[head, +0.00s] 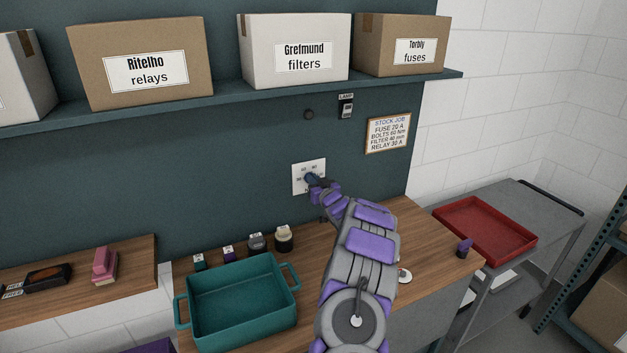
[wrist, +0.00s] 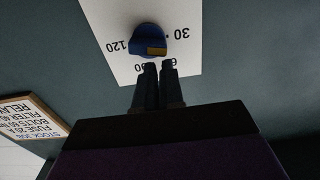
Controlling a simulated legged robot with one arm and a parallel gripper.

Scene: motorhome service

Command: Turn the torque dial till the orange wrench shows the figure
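The blue torque dial (wrist: 146,33) sits on a white wall plate with printed figures (wrist: 112,20); the wrist view shows them upside down. 30 is at its right and 120 at its left there; the lower figures are partly hidden by my fingers. An orange-yellow patch (wrist: 157,51) is on the dial's lower right; I cannot tell if it is a wrench or which figure it marks. My gripper (wrist: 159,67) has its fingers close together, nothing visible between them, just below the dial. In the head view the dial (head: 310,178) is partly covered by my gripper (head: 318,184).
A card (head: 388,133) reads fuse 20 A, bolts 60 Nm, filter 40 mm, relay 30 A. A lamp switch (head: 346,106) is above the plate. A teal tray (head: 240,315) and several small containers stand on the bench; a red tray (head: 485,228) is at right. A shelf holds boxes above.

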